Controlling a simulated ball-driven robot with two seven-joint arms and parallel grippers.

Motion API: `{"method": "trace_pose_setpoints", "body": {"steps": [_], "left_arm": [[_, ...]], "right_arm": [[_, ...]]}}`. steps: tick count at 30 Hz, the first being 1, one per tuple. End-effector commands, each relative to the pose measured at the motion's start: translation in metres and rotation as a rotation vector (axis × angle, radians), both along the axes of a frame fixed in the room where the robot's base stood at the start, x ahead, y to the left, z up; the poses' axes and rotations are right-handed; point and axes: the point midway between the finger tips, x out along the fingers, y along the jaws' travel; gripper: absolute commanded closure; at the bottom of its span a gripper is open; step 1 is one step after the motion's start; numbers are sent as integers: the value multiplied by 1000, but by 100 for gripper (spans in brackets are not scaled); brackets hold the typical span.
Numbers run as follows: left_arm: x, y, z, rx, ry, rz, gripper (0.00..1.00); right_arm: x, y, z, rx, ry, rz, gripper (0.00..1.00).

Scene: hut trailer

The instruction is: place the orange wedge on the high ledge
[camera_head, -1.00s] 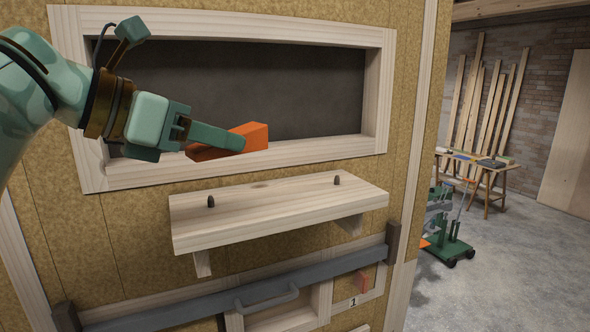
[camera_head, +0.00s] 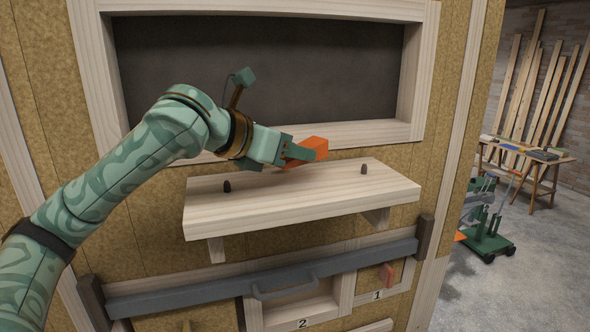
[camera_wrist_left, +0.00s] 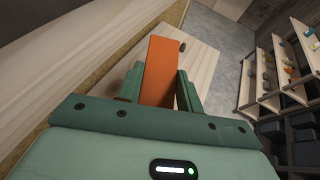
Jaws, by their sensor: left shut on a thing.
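The orange wedge (camera_head: 314,146) is held in my left gripper (camera_head: 302,153), above the back of the wooden ledge (camera_head: 300,205). In the left wrist view the wedge (camera_wrist_left: 159,70) sticks out forward between the two green fingers (camera_wrist_left: 158,88), which are shut on it. The ledge (camera_wrist_left: 200,62) shows beyond and to the right of the wedge there. Two dark pegs stand on the ledge, a left peg (camera_head: 227,186) and a right peg (camera_head: 364,169). I cannot tell whether the wedge touches the ledge. My right gripper is not in view.
A framed dark window recess (camera_head: 260,75) is above the ledge. Below it a grey bar (camera_head: 200,292) with a handle (camera_head: 285,291) crosses the wall, over numbered compartments. A green wheeled stand (camera_head: 490,235) and a work table (camera_head: 530,155) are at the right. The ledge top is otherwise clear.

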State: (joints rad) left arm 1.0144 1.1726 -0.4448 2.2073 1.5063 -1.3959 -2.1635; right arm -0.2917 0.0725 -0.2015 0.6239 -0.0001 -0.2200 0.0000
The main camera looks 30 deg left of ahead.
Motion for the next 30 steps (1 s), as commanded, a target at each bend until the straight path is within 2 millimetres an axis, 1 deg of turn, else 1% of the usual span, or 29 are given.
{"method": "trace_pose_setpoints", "body": {"steps": [2, 4, 7, 10, 17, 21, 22, 23, 24, 30], "left_arm": [[7, -2, -11, 0, 5, -1, 87], [7, -1, -23, 1, 7, -1, 87], [6, -1, -34, 0, 7, 0, 87], [6, -1, -38, 0, 2, 0, 87], [6, -1, -39, 0, 1, 0, 87], [6, -1, -43, 1, 3, 1, 87], [6, -1, -42, 1, 2, 0, 56], [6, -1, -42, 1, 2, 0, 48], [6, -1, -42, 1, 2, 0, 42], [6, -1, -42, 0, 2, 0, 42]], "right_arm": [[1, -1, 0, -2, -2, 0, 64], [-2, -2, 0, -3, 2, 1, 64], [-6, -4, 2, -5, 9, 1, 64], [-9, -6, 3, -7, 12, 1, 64], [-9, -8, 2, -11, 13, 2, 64], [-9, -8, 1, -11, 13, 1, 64], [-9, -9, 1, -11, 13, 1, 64], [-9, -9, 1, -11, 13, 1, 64], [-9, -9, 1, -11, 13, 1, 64], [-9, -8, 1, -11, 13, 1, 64]]}}
